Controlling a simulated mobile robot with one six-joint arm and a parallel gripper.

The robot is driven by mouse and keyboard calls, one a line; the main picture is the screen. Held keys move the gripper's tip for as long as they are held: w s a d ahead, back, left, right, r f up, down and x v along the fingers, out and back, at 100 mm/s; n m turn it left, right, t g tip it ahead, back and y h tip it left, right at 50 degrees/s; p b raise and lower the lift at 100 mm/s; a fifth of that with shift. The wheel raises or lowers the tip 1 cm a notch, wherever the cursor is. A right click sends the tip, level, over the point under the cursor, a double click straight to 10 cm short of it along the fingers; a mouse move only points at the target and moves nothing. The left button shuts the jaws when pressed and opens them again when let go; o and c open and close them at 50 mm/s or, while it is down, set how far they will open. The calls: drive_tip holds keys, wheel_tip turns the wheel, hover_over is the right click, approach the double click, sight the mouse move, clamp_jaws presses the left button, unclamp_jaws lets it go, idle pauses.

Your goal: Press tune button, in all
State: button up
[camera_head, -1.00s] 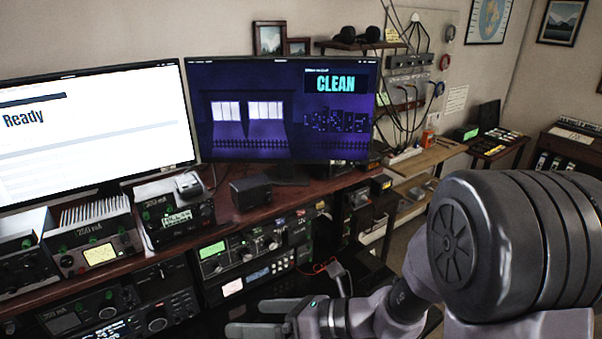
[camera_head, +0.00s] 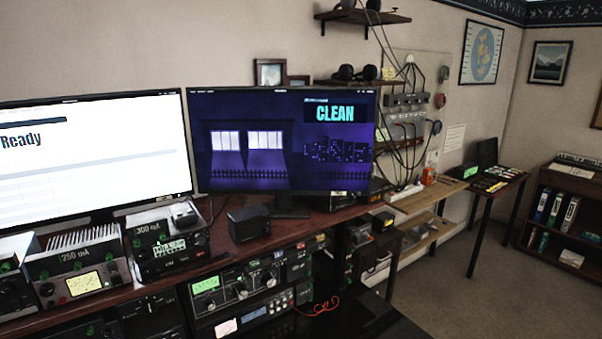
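A rack radio unit (camera_head: 245,283) with a green-lit screen (camera_head: 205,285) and several knobs sits under the desk shelf, lower centre. Its button labels are too small to read, so I cannot tell which one is the tune button. Another unit with a lit pale display (camera_head: 226,327) is below it, cut by the bottom edge. On the shelf, a meter box (camera_head: 80,275) marked 250 mA has a yellow dial, and a box (camera_head: 167,245) marked 300 mA stands to its right. My gripper is not in view.
A white monitor (camera_head: 90,170) reads "Ready"; a purple monitor (camera_head: 280,150) reads "CLEAN". A black speaker box (camera_head: 248,222) stands on the shelf. A side table (camera_head: 495,185) and bookcase (camera_head: 565,210) are at right, with open floor (camera_head: 460,300) before them.

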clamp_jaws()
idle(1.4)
